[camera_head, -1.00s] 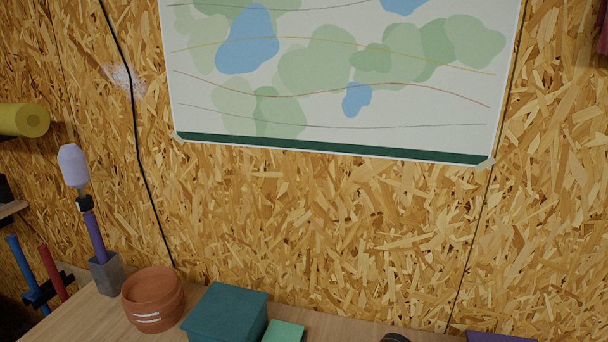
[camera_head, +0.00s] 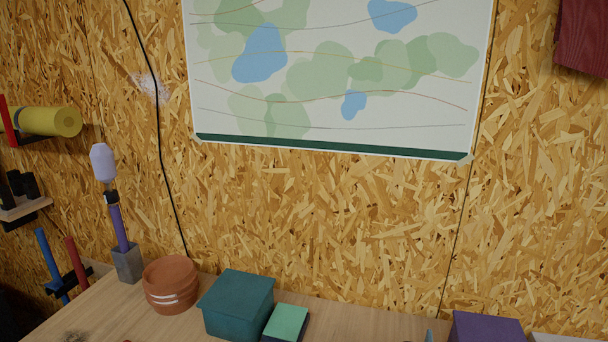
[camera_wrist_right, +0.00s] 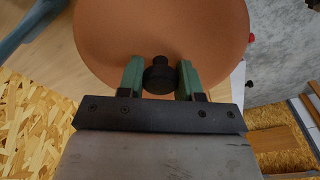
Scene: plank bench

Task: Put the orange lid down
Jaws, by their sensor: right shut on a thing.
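The orange lid (camera_wrist_right: 120,35) is a wide round disc with a black knob (camera_wrist_right: 158,76) in the right wrist view. My right gripper (camera_wrist_right: 160,78) has its two green fingers on either side of the knob and is shut on it, so it holds the lid. The lid hides much of what lies beyond it. The head view shows neither the lid nor my grippers.
On the wooden bench (camera_head: 120,315) stand a terracotta pot (camera_head: 171,285), a teal box (camera_head: 237,304), a green-topped box (camera_head: 287,323) and a purple box (camera_head: 485,327). A grey holder (camera_head: 127,263) stands at the left. Bare wood shows between the green-topped and purple boxes.

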